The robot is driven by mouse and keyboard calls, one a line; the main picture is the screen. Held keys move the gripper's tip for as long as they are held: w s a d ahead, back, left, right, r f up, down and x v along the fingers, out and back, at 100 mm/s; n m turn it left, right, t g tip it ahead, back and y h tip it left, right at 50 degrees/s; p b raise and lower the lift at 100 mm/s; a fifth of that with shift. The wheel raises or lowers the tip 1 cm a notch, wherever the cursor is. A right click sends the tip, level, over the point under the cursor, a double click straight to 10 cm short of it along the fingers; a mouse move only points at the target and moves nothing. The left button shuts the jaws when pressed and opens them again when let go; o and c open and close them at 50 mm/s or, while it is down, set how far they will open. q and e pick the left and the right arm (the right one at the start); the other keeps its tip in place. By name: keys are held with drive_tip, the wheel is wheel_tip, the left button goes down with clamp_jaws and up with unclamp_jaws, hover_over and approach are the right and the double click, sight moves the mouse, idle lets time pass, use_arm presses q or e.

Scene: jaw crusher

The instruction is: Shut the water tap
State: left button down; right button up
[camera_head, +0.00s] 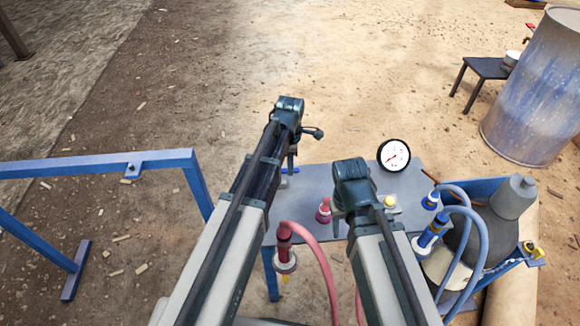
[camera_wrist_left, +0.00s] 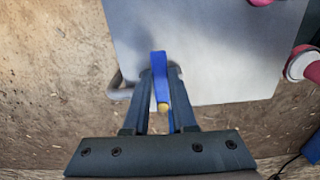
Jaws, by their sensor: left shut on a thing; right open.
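The water tap's blue lever handle (camera_wrist_left: 158,68) shows in the left wrist view at the edge of a grey table, with a small yellow knob-like end towards me. My left gripper (camera_wrist_left: 160,78) is shut on this blue handle, one finger on each side. In the head view my left gripper (camera_head: 291,163) is at the table's left edge, and only a bit of blue shows beside its fingers; the tap body is hidden. My right gripper (camera_head: 338,214) is open and empty above the middle of the table, near a yellow button.
The grey table (camera_head: 320,180) carries a pressure gauge (camera_head: 394,155) and a red fitting (camera_head: 323,212). A pink hose (camera_head: 318,255) and blue hoses (camera_head: 480,235) loop close to my arms. A blue frame (camera_head: 100,163) stands left; a barrel (camera_head: 535,90) stands far right.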

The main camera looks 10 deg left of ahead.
use_arm(q)
drive_tip(key=shift+w+n, duration=0.1)
drive_tip(key=shift+n, duration=0.2)
drive_tip(key=c, duration=0.7)
unclamp_jaws()
wheel_tip(320, 180, up, 14)
drive_tip(key=p, duration=1.4)
drive_tip(key=shift+f, duration=0.1)
